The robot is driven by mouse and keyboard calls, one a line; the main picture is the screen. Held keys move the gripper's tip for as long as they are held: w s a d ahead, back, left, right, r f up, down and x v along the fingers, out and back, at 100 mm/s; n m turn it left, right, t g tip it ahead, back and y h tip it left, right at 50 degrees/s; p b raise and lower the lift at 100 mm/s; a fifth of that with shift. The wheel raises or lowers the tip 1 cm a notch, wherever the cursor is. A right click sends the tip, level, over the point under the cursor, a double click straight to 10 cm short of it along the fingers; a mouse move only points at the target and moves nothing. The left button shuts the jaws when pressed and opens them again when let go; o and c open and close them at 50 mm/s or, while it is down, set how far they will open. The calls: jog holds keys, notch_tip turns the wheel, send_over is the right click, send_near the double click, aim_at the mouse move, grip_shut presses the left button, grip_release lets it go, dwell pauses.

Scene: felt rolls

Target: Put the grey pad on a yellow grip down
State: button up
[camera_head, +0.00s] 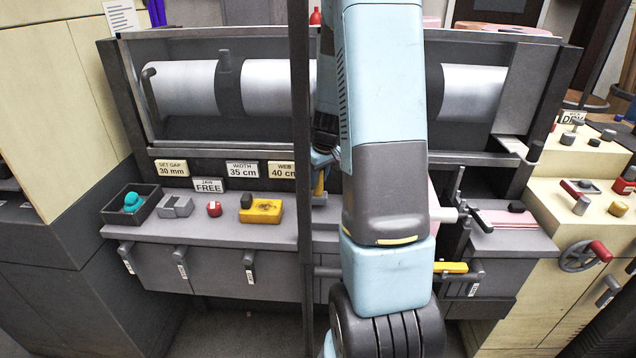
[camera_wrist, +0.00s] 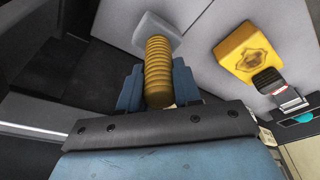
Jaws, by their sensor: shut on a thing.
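My gripper (camera_wrist: 157,92) is shut on the yellow ribbed grip (camera_wrist: 158,70), with one blue finger on each side of it. The grey pad (camera_wrist: 152,30) is at the far end of the grip, in front of the grey worktop. I cannot tell whether the pad touches the worktop. In the head view the yellow grip (camera_head: 320,184) shows as a small strip left of my arm. The grey pad (camera_head: 318,199) shows just below it, close over the worktop. My arm hides most of the gripper there.
Further left are a red knob (camera_head: 214,209), a grey block (camera_head: 176,205) and a dark tray (camera_head: 148,212) with teal things. A dark upright post (camera_head: 301,130) stands close left of my arm.

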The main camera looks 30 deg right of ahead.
jog(key=shift+s+x, duration=0.25)
jog(key=shift+x, duration=0.75)
jog(key=o, duration=1.1)
jog(key=shift+f, duration=0.1)
jog(key=shift+c, duration=0.2)
jog(key=v, duration=1.2)
jog(key=shift+d, duration=0.2)
